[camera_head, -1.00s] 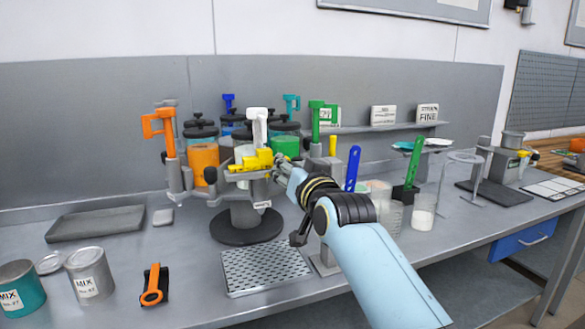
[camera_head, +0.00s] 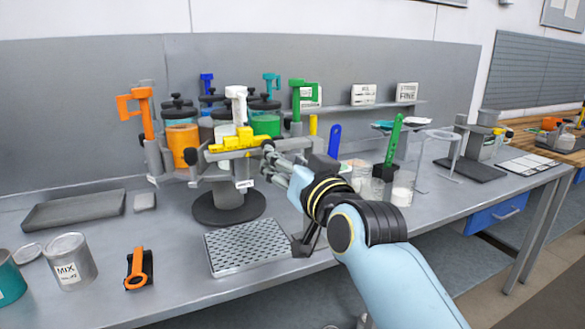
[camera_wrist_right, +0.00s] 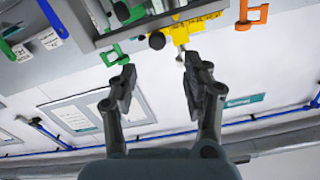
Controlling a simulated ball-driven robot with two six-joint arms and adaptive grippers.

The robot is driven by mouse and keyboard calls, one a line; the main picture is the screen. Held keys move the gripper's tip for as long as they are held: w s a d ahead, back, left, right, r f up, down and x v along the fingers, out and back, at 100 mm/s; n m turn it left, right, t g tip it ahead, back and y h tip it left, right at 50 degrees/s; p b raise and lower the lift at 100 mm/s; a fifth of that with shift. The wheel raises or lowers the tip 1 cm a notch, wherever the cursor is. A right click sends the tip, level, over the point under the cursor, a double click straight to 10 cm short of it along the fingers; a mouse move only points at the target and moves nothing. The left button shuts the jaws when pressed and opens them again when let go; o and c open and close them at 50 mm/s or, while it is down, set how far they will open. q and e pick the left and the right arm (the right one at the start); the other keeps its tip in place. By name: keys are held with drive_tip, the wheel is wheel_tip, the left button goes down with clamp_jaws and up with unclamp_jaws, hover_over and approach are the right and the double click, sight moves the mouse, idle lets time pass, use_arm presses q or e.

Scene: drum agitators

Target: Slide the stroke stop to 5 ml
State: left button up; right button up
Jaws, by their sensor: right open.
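The yellow stroke-stop part (camera_head: 234,141) sits on the front dosing unit of the drum carousel, below the white handle (camera_head: 238,103). Its scale is too small to read in the head view. In the right wrist view the yellow part (camera_wrist_right: 187,29) is at the top, with a dark round knob beside it and a small metal tip below. My right gripper (camera_head: 267,164) is just right of the yellow part. In the wrist view its fingers (camera_wrist_right: 160,80) are spread, with nothing between them and the yellow part beyond their tips. My left gripper is out of view.
Other dosing units with orange (camera_head: 146,110) and green (camera_head: 297,100) handles flank the front one closely.

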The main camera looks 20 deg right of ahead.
drive_tip(key=s, duration=0.2)
drive_tip(key=shift+s, duration=0.4)
